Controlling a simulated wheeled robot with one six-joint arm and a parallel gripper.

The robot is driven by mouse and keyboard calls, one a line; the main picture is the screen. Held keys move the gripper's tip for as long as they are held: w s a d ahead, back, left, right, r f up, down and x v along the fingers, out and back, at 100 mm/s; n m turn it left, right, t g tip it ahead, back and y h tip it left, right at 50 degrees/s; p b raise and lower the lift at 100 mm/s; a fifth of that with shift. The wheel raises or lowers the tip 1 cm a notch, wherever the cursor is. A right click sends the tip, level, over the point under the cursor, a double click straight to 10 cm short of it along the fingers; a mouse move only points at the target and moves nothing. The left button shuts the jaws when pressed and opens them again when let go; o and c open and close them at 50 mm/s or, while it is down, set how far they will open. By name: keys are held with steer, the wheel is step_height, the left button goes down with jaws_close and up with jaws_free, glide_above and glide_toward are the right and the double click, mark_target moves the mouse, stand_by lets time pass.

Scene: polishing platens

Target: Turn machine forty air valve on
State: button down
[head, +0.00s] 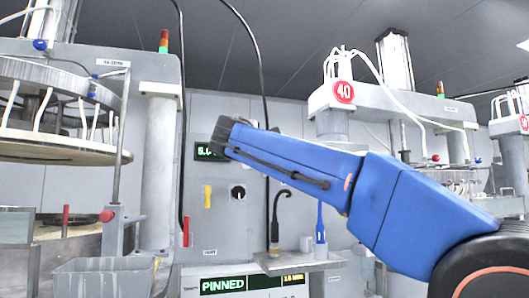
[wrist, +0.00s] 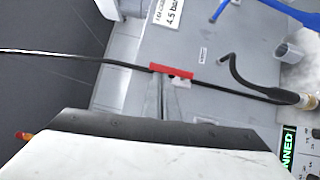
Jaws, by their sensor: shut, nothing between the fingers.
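The number 40 sign (head: 344,91), a red disc, marks the machine (head: 325,100) at right of centre in the head view. In the wrist view, a red bar-shaped handle (wrist: 171,70) lies crosswise on a grey panel (wrist: 225,65), just beyond my gripper (wrist: 166,82). My gripper is shut and empty, its narrow grey fingers pointing at the handle. Whether they touch it I cannot tell. A label reading 4.5 bar (wrist: 168,12) is above the handle.
The head view shows a yellow handle (head: 207,196), a red handle (head: 186,231) and a black knob (head: 238,192) on grey panels. A black hose (wrist: 90,58) runs past the red bar. A small shelf (head: 300,263) and a grey bin (head: 103,279) stand low.

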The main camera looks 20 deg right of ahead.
steer(key=v, duration=0.8)
steer(key=shift+r, duration=0.2)
steer(key=s+d+f+m+g+y, duration=0.15)
steer(key=s+d+f, duration=0.25)
steer(key=f, duration=0.6)
steer(key=s+d+f+m+g+y, duration=0.1)
steer(key=s+d+f+g+y, duration=0.2)
steer(key=f, duration=0.8)
steer(key=s+d+f+m+g, duration=0.2)
steer(key=s+d+f, duration=0.25)
steer(key=f, duration=0.55)
steer(key=s+a+f+m+g+y, duration=0.1)
steer(key=s+f+m+y, duration=0.1)
steer(key=s+f, duration=0.5)
steer(key=s+a+f+m+g+y, duration=0.1)
steer(key=s+f+m+y, duration=0.1)
steer(key=s+f, duration=0.6)
steer(key=s+a+f+m+g+y, duration=0.1)
steer(key=s+f, duration=0.6)
steer(key=f, duration=1)
steer(key=m+g+y, duration=0.1)
steer(key=m, duration=0.1)
steer(key=shift+s+f+m, duration=0.3)
steer(key=shift+m, duration=0.05)
